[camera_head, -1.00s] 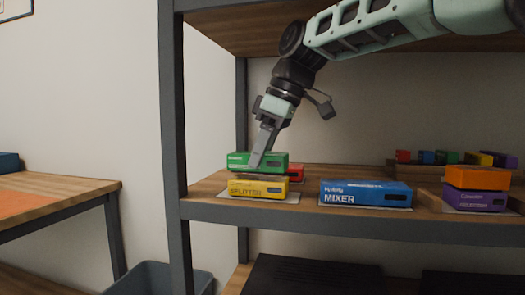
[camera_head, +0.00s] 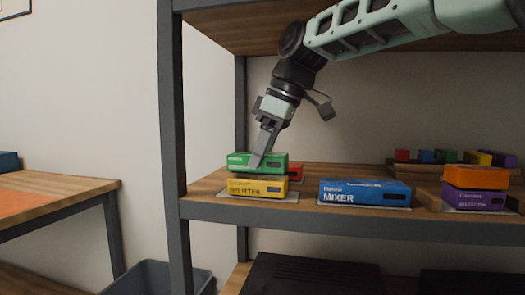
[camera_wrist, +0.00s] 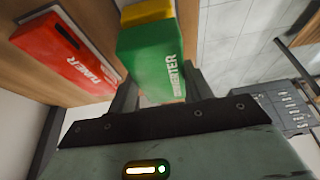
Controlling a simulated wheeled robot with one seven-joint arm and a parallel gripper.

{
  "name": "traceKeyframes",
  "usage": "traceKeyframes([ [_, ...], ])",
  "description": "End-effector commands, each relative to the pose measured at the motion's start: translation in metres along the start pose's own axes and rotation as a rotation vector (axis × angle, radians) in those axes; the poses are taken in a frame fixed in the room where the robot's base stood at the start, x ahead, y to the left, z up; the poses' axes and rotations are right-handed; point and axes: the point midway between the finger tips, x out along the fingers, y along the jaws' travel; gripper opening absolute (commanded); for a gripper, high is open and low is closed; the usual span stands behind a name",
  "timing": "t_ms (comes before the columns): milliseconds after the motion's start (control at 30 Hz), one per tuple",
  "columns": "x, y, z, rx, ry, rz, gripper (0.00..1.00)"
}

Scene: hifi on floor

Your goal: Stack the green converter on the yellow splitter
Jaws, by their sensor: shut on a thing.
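The green converter box (camera_head: 260,160) sits directly above the yellow splitter box (camera_head: 258,186) at the left end of the shelf, roughly aligned with it. No clear gap shows between them in the head view. My gripper (camera_head: 258,158) reaches down from above and is shut on the green converter. In the wrist view the green converter (camera_wrist: 150,58) lies between my fingers, and a strip of the yellow splitter (camera_wrist: 147,12) shows past its far end. The splitter's label reads in the head view.
A red box (camera_head: 296,172) stands just behind the stack. The blue mixer box (camera_head: 365,193) is to the right on its own mat. An orange box (camera_head: 477,178) rests on a purple box (camera_head: 474,200) farther right. A shelf post (camera_head: 172,120) stands at left.

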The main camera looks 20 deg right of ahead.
Motion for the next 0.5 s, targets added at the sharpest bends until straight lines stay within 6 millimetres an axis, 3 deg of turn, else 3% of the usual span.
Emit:
traceKeyframes([
  [500,0.0069,-0.0001,0.0028,0.000,0.001,0.001,0.23],
])
